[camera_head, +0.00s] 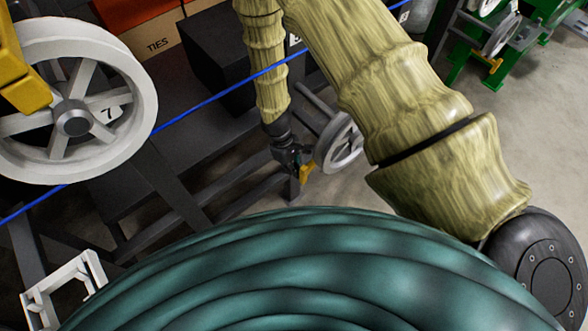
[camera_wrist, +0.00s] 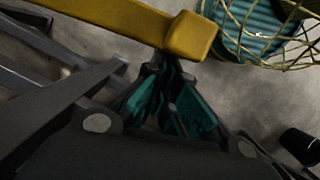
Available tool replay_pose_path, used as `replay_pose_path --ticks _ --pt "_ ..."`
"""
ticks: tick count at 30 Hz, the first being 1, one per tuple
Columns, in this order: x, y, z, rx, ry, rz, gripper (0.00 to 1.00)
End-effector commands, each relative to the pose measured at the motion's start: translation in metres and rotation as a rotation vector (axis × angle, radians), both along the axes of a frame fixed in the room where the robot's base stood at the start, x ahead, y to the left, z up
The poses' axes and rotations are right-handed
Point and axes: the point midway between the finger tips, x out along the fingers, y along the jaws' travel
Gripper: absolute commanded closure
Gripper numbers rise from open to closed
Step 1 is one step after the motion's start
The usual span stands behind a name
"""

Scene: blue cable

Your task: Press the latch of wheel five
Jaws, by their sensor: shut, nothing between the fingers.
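A white spoked wheel (camera_head: 342,143) stands beyond the frame, partly hidden by my arm; no number is readable on it. A yellow latch (camera_head: 306,172) sits at its lower left. My gripper (camera_head: 296,163) points down just beside this latch. In the wrist view the yellow latch (camera_wrist: 140,25) is a thick bar across the top, ending in a blocky tip. My gripper (camera_wrist: 172,68) has its teal-padded fingers shut and empty, their tips at the bar's lower edge near that end. I cannot tell whether they touch it.
A large white wheel (camera_head: 72,118) marked 7, with a yellow latch (camera_head: 18,75), is at the left. A blue cable (camera_head: 215,98) runs diagonally behind my arm. Dark frame beams (camera_head: 160,190) lie left of my gripper. A green stand (camera_head: 545,35) is at upper right.

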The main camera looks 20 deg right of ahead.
Motion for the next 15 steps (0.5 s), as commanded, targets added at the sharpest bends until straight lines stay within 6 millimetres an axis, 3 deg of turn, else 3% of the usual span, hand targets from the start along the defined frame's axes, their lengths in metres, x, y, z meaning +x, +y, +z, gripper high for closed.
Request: replay_pose_path --ticks 6,15 --pt "0.021 0.014 -0.001 0.001 -0.003 -0.005 1.0" --pt "0.027 0.016 0.035 0.001 -0.003 -0.007 1.0"
